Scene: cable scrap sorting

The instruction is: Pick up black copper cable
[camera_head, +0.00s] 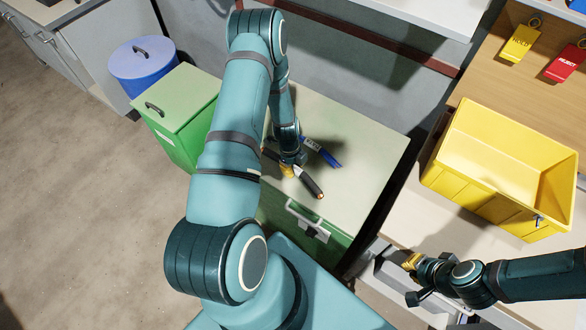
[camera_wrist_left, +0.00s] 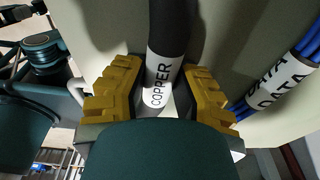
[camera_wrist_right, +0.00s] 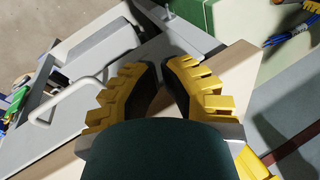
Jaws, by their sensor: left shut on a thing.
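The black copper cable (camera_head: 312,186) has a white COPPER label (camera_wrist_left: 160,82) and an orange band near its visible end. My left gripper (camera_head: 290,168) is shut on it, with one yellow finger on each side of the label in the left wrist view. The cable is over the pale top of the green cabinet; I cannot tell whether it still touches that top. The gripper hides part of the cable. My right gripper (camera_head: 412,262) is far from it, at lower right. Its fingertips are close together in the right wrist view (camera_wrist_right: 160,80), with nothing seen between them.
A blue data cable (camera_head: 324,152) lies on the cabinet top (camera_head: 355,130) beside the gripper. A yellow bin (camera_head: 450,190) stands on the bench at right. Green (camera_head: 180,95) and blue (camera_head: 142,60) lidded bins stand at left. Yellow (camera_head: 520,43) and red (camera_head: 566,62) tags are at upper right.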

